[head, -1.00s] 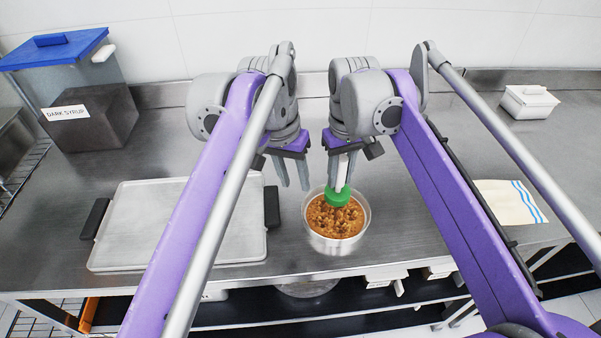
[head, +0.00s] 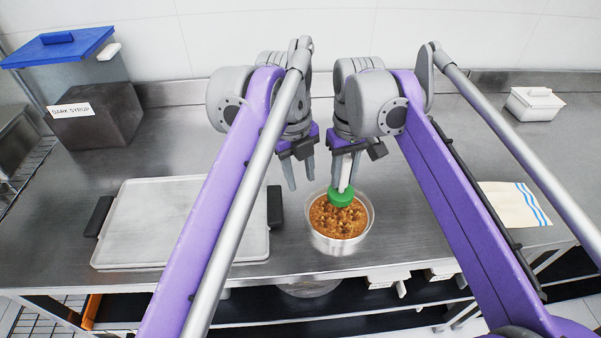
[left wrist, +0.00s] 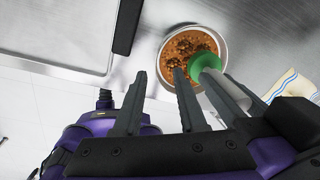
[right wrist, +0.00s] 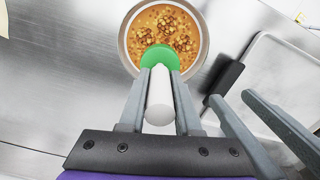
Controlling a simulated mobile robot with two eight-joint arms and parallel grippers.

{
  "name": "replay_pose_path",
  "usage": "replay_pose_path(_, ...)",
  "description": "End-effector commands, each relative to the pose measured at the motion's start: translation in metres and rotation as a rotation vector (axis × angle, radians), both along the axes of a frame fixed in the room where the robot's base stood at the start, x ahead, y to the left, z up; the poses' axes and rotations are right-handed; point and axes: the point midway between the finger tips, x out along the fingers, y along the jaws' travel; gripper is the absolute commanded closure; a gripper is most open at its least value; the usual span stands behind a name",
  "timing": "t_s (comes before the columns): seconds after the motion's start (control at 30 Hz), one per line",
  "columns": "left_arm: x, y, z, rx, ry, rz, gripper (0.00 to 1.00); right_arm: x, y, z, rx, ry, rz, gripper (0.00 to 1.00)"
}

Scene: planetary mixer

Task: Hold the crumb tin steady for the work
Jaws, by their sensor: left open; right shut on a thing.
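The crumb tin (head: 324,240) is a round metal tin filled with brown crumb, standing on the steel counter near its front edge. It also shows in the left wrist view (left wrist: 222,44) and the right wrist view (right wrist: 125,42). My right gripper (head: 345,175) is shut on the white handle of a tool with a round green head (head: 341,198). The green head is over the crumb at the tin's far side; whether it presses on the crumb is unclear. My left gripper (head: 301,174) is open and empty, just beyond and left of the tin, apart from its rim.
A pale tray (head: 150,235) with dark handles lies left of the tin. A dark syrup box (head: 105,120) and blue-lidded bin (head: 60,47) stand back left. A striped towel (head: 510,205) and white lidded container (head: 533,104) are at right.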

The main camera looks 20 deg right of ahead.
Motion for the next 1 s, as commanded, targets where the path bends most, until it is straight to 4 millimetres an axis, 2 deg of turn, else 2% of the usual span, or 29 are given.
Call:
replay_pose_path(0.13, 0.0, -0.001, 0.0, 0.004, -0.016, -0.143, 0.59, 0.0, 0.0, 0.0, 0.0, 0.0, 0.0, 1.0)
replay_pose_path(0.37, 0.001, -0.002, -0.013, 0.005, -0.022, -0.197, 0.59, 0.0, 0.0, 0.0, 0.0, 0.0, 0.0, 1.0)
replay_pose_path(0.8, 0.0, -0.011, -0.092, 0.004, -0.022, -0.195, 0.59, 0.0, 0.0, 0.0, 0.0, 0.0, 0.0, 1.0)
replay_pose_path(1.0, 0.001, -0.013, -0.113, 0.004, -0.022, -0.194, 0.59, 0.0, 0.0, 0.0, 0.0, 0.0, 0.0, 1.0)
